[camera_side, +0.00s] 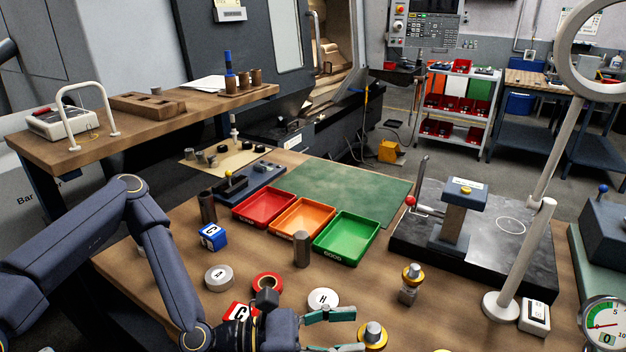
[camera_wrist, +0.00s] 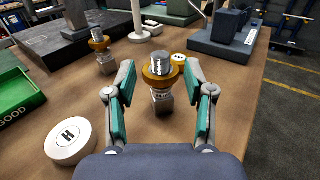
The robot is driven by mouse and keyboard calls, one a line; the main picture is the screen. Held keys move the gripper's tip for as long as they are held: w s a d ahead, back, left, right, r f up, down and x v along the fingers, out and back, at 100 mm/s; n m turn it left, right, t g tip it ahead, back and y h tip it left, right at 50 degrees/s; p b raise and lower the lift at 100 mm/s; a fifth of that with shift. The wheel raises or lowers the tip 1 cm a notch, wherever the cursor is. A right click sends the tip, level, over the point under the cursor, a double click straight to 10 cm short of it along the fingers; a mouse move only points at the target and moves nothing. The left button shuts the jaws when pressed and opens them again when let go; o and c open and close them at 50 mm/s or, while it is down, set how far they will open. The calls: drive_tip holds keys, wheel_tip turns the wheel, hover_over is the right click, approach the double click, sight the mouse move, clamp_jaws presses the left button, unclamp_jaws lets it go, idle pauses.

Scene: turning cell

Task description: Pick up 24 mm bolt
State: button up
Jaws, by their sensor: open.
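A bolt-like piece with a silver cylindrical top, a gold collar and a silver block-shaped lower part (camera_wrist: 160,72) stands upright on the wooden bench. It also shows at the bottom of the side view (camera_side: 373,333). My gripper (camera_wrist: 160,84) is open, with one teal-padded finger on each side of this piece and visible gaps between. In the side view my gripper (camera_side: 345,331) reaches toward it from the left. A similar smaller piece (camera_side: 411,283) stands farther back, also in the wrist view (camera_wrist: 102,52). No size marking is readable, so I cannot tell which is 24 mm.
A white disc marked H (camera_wrist: 70,140) lies left of my gripper. The green tray (camera_side: 347,238), orange tray (camera_side: 301,219) and red tray (camera_side: 264,207) sit behind. A grey cylinder (camera_side: 302,248) stands before them. The black plate with a stand (camera_side: 480,250) and a pole base (camera_side: 501,307) are right.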

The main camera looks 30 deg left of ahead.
sight(366, 330)
drive_tip(key=x, duration=0.4)
drive_tip(key=shift+w+d, duration=0.15)
drive_tip(key=shift+d, duration=0.1)
clamp_jaws()
idle(0.4)
